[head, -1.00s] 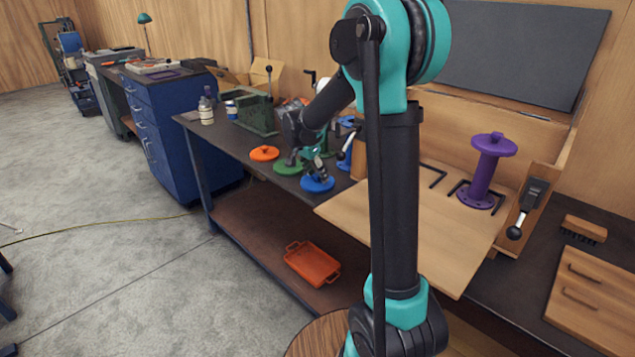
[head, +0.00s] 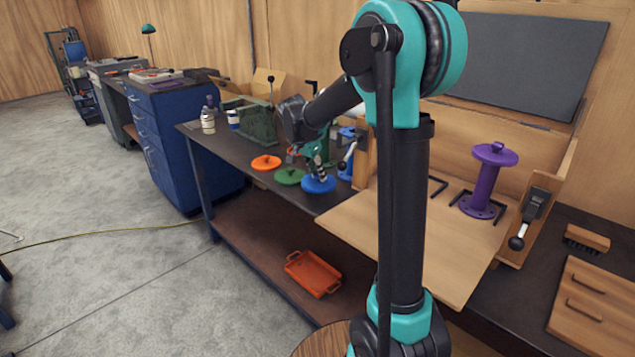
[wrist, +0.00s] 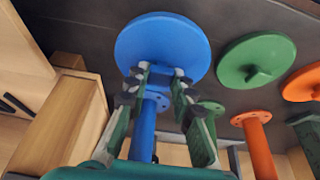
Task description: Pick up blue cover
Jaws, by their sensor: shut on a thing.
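The blue cover (head: 318,184) is a round disc at the front edge of the dark workbench, right of the green cover. It also shows in the wrist view (wrist: 162,35) at the top, as a full blue disc. My gripper (head: 321,174) is over its middle, pointing down. In the wrist view my gripper (wrist: 166,76) has its two fingertips close together at the disc's lower part, shut on the cover. I cannot tell whether the cover is clear of the bench.
A green cover (head: 290,176) and an orange cover (head: 266,162) lie to the left. A blue pipe (wrist: 145,128) and an orange pipe (wrist: 258,145) stand nearby. A wooden block (wrist: 62,122) is close beside the gripper. A purple flanged pipe (head: 484,180) stands on the wooden board.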

